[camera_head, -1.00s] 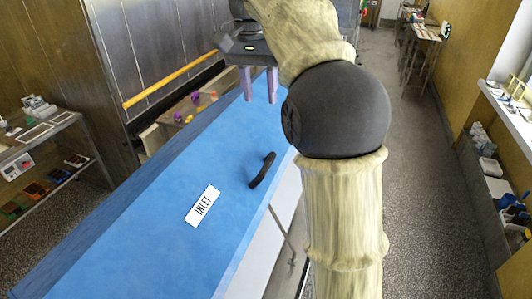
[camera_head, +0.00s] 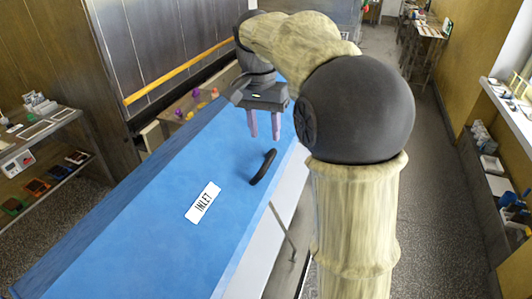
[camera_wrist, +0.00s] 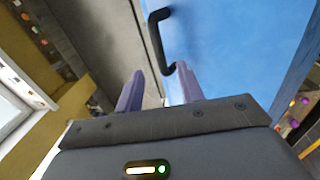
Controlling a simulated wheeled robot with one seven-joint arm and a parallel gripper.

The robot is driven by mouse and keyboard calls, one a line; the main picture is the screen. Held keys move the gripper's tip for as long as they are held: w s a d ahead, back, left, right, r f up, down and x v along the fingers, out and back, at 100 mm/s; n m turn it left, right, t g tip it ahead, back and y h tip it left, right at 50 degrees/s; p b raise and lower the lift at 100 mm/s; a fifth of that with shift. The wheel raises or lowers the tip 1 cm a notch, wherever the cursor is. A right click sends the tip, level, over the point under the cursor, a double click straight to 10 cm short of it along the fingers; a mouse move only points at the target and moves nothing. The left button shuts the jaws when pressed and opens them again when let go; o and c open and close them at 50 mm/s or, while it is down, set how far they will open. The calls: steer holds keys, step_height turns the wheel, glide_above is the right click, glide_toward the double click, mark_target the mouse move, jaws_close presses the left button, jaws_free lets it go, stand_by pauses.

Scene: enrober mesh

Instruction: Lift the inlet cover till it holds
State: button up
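The inlet cover (camera_head: 150,225) is a long blue panel with a white INLET label (camera_head: 202,203). It lies flat, as far as the head view shows. Its black bar handle (camera_head: 263,166) stands near the right edge. My gripper (camera_head: 264,137) hangs just beyond the handle, fingers pointing down, apart and empty. In the wrist view the two purple fingers (camera_wrist: 160,88) are spread, and the black handle (camera_wrist: 158,40) shows ahead of them, with its near end between them in the picture. I see no contact with the handle.
A thin metal rod (camera_head: 283,228) runs along the white side below the cover's right edge. A shelf with trays (camera_head: 40,150) stands at left. A wall shelf and counter (camera_head: 490,165) are at right. The aisle floor (camera_head: 440,230) is clear.

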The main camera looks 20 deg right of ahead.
mark_target(267, 159)
steer(key=f, duration=0.5)
steer(key=f+p, duration=0.1)
steer(key=f, duration=0.1)
steer(key=shift+s+d+f, duration=0.2)
steer(key=shift+s, duration=0.2)
jaws_close()
